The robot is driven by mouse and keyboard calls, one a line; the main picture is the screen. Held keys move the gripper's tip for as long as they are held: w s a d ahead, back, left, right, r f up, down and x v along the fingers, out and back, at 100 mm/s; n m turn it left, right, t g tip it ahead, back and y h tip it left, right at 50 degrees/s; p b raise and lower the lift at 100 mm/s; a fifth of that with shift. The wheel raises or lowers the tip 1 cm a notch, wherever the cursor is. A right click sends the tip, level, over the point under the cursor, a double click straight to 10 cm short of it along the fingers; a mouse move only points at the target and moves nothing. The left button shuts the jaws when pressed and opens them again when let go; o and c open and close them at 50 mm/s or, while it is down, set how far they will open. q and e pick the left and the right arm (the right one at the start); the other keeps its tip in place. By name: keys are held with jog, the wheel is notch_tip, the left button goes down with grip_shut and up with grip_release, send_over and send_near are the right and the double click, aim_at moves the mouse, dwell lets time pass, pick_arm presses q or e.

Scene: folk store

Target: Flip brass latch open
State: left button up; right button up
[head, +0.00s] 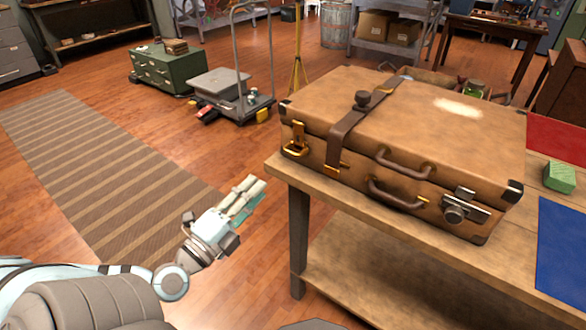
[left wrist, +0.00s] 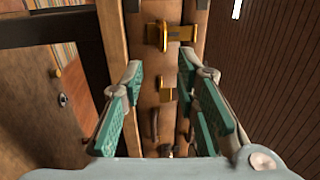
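A brown leather suitcase (head: 400,125) lies closed on a wooden table (head: 345,225). The brass latch (head: 297,138) is on its front face near the left corner. In the left wrist view the brass latch (left wrist: 170,34) shows near the top, beyond the fingertips. My left gripper (head: 251,190) is left of the table and of the latch, apart from both. In the left wrist view its green-padded fingers (left wrist: 163,75) are spread with nothing held between them. My right gripper is not in view.
A dark strap (head: 350,128) with brass fittings crosses the suitcase. Two handles (head: 403,163) and a silver latch (head: 465,206) are on its front. A green block (head: 559,178) and a blue mat (head: 562,245) lie at the right. Floor left of the table is clear near the gripper.

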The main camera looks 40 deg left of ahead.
pick_arm(q)
jog(key=b, duration=0.3)
send_near(291, 153)
jog(key=w, duration=0.4)
jog(key=w+r, duration=0.1)
jog(key=w, duration=0.2)
jog(key=w+p, duration=0.1)
jog(key=w, duration=0.1)
jog(key=shift+w+a+r, duration=0.2)
jog(key=shift+a, duration=0.2)
jog(key=shift+w, duration=0.3)
jog(key=shift+w+d, duration=0.1)
jog(key=shift+w, duration=0.15)
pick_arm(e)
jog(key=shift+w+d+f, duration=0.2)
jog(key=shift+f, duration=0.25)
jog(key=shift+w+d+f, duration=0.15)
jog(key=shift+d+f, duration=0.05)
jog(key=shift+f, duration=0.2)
pick_arm(q)
jog(key=shift+c, duration=0.6)
jog(key=shift+f, duration=0.1)
grip_shut()
